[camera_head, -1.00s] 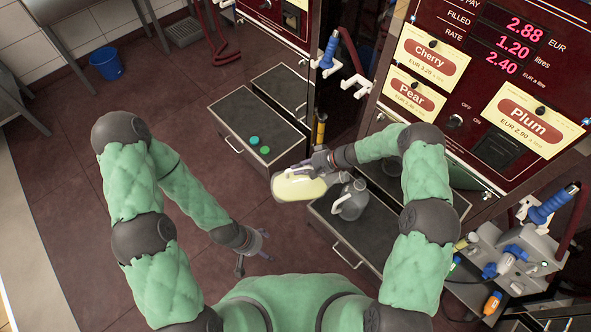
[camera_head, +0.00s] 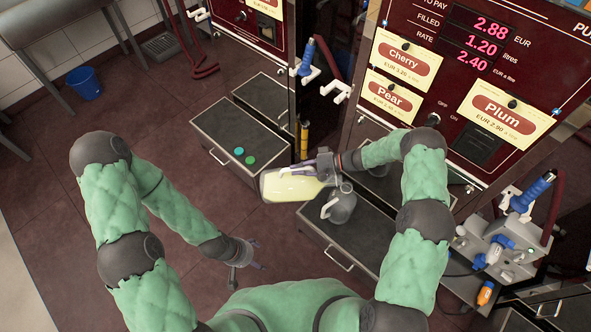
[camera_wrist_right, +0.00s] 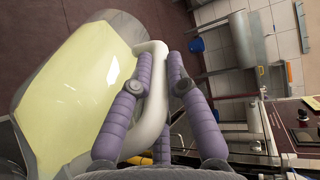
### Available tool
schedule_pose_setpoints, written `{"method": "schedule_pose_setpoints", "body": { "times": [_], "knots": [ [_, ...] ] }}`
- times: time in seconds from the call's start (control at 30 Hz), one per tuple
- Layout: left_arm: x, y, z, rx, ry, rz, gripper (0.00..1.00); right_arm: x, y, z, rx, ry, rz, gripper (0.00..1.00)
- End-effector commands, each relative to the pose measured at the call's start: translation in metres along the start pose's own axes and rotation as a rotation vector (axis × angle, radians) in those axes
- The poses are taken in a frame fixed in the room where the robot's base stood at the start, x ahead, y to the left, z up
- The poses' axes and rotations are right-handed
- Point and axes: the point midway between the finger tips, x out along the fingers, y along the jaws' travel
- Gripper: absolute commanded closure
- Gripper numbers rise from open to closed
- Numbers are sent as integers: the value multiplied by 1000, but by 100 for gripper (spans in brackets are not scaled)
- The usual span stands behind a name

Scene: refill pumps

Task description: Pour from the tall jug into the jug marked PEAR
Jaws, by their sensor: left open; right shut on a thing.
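My right gripper (camera_head: 322,170) is shut on the white handle of a clear jug (camera_head: 288,186) holding pale yellow liquid. This jug is tipped over nearly onto its side in the air. It fills the left of the right wrist view (camera_wrist_right: 75,95), with the handle (camera_wrist_right: 154,100) between the purple fingers (camera_wrist_right: 158,75). A grey jug with a pale handle (camera_head: 342,206) stands on the dark drawer top just right of and below it; no marking is readable on it. The held jug's mouth is not clear. My left gripper (camera_head: 248,254) is open and empty above the floor.
Two green caps (camera_head: 244,156) lie on the left drawer unit (camera_head: 222,122). The right drawer unit (camera_head: 330,234) bears the grey jug. The pump panel (camera_head: 450,70) with Cherry, Pear and Plum cards rises behind. A nozzle stand (camera_head: 510,250) is at right.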

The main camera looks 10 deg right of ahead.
Motion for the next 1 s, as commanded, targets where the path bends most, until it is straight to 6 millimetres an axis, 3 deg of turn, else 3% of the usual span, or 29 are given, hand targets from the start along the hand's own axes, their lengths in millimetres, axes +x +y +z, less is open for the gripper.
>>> {"method": "schedule_pose_setpoints", "body": {
  "times": [1.0],
  "knots": [
    [8,-3,0,0,0,0,23,-8,-9,-1,-2,-1,-38,100]
  ]
}}
